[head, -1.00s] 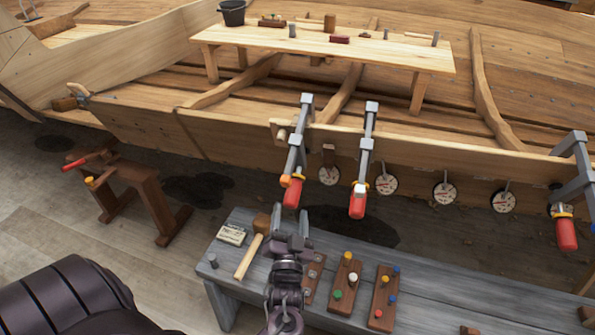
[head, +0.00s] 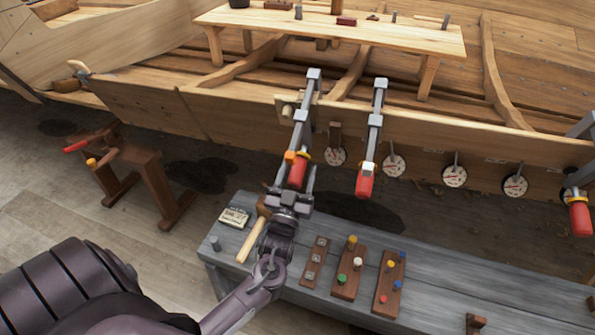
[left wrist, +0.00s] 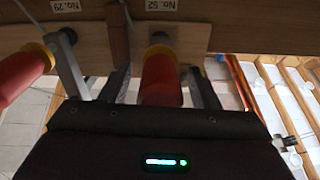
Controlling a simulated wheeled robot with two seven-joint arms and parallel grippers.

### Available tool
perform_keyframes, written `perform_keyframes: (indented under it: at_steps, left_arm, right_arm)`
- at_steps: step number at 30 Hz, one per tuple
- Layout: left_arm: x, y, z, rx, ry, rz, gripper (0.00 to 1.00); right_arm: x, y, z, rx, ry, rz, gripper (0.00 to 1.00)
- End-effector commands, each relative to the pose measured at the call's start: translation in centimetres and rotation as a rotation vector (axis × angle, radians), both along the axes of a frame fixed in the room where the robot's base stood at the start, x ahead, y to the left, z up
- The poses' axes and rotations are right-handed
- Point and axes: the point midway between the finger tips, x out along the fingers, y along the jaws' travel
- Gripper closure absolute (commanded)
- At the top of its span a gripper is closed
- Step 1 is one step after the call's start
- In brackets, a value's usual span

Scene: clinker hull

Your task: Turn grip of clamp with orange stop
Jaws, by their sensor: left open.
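The clamp with the orange stop (head: 290,156) hangs on the hull plank in the head view, with its red grip (head: 298,173) at the lower end. My left gripper (head: 296,180) is open, and its two fingers stand on either side of that grip from below. In the left wrist view a red grip (left wrist: 160,80) with a yellow collar lies between the open fingers (left wrist: 140,85). I cannot tell whether the fingers touch it. My right gripper is not in view.
A second clamp's red grip (head: 365,184) hangs close on the right, with a white stop. A third clamp's grip (head: 580,218) is at the far right. Round dials (head: 394,166) line the plank. Below is a grey bench (head: 440,270) with a mallet (head: 250,240) and peg boards.

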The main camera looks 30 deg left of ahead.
Motion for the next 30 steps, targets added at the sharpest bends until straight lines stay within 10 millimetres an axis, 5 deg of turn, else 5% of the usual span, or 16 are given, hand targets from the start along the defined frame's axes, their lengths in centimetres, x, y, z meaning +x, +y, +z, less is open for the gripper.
perform_keyframes:
  at_steps: [7, 18, 30]
  left_arm:
    - [0.11, 0.04, -0.02, 0.001, 0.001, 0.0, 0.44]
    - [0.09, 0.02, -0.03, 0.0, 0.002, 0.0, 0.89]
    - [0.09, -0.03, 0.02, 0.083, 0.031, 0.036, 0.89]
  right_arm:
    - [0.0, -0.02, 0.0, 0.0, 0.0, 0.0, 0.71]
    - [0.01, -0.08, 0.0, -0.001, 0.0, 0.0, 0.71]
    - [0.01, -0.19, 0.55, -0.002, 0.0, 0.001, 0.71]
